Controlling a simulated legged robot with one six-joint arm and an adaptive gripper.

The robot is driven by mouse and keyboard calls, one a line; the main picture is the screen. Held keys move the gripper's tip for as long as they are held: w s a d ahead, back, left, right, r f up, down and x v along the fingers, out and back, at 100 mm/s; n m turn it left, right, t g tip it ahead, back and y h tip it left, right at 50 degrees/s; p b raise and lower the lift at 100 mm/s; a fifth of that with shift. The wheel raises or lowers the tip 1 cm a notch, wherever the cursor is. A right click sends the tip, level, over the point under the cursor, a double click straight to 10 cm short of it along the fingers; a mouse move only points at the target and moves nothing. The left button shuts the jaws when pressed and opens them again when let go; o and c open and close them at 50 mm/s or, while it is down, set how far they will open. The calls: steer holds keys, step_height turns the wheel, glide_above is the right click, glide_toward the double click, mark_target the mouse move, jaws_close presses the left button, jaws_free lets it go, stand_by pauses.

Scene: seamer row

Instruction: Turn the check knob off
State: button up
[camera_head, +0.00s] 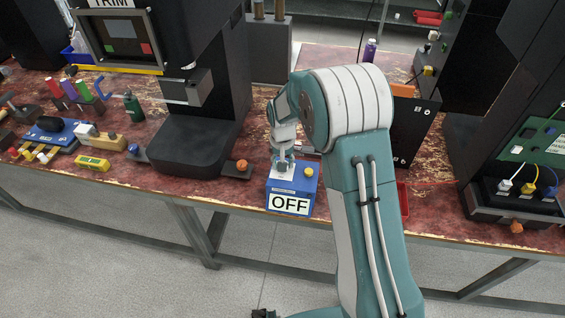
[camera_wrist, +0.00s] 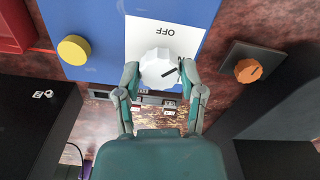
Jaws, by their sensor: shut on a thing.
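The check knob (camera_wrist: 159,67) is white and faceted, with a dark line on its lower right in the wrist view. It sits on a blue box (camera_head: 289,186), whose face also fills the top of the wrist view (camera_wrist: 95,22). My gripper (camera_wrist: 160,72) is shut on the knob, one finger on each side. In the head view my gripper (camera_head: 283,163) comes down on the box's top and mostly hides the knob.
A yellow button (camera_wrist: 73,50) is on the same box. An orange knob (camera_wrist: 248,70) on a dark block stands beside it, also in the head view (camera_head: 242,165). A black machine (camera_head: 195,145) stands to the left. A red tray (camera_wrist: 15,28) lies on the box's other side.

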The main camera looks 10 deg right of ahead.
steer(key=n, duration=0.4)
steer(key=shift+w+n, duration=0.1)
steer(key=shift+n, duration=2.2)
steer(key=o, duration=1.1)
steer(key=shift+o, duration=0.2)
steer(key=shift+a, duration=0.1)
step_height(320, 180, up, 12)
steer(key=shift+f, duration=0.1)
